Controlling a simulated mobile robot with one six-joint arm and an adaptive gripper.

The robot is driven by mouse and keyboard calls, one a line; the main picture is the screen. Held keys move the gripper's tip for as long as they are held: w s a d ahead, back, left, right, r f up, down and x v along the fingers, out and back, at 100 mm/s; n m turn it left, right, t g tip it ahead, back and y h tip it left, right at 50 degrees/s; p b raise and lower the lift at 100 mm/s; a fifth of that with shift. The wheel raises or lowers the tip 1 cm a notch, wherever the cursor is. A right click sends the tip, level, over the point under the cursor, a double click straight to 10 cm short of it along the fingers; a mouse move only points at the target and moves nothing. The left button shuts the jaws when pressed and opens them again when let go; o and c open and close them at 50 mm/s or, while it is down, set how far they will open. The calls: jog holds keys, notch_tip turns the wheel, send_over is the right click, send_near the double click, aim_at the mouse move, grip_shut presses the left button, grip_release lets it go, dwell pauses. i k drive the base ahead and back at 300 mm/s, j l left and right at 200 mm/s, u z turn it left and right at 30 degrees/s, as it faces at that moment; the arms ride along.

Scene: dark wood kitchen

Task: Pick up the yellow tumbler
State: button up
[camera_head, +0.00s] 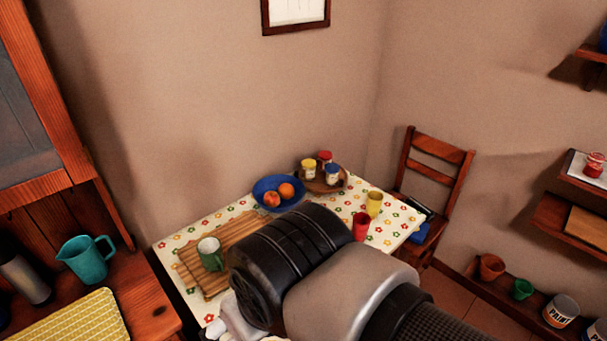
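The yellow tumbler (374,204) stands upright on the flowered tablecloth (400,221), near the table's right end. A red tumbler (361,226) stands just in front of it and to its left. My arm crosses the lower middle of the view, in front of the table. Its thick black and grey links hide the front part of the table. My gripper's fingers do not show in this view.
A blue bowl (266,185) with oranges and a round wooden tray (313,184) with jars stand at the back. A wooden chair (436,180) stands at the right end.

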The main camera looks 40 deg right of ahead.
aim_at(374, 199)
jog(key=z, duration=1.85)
jog(key=i+j, duration=0.1)
jog(key=i, duration=0.7)
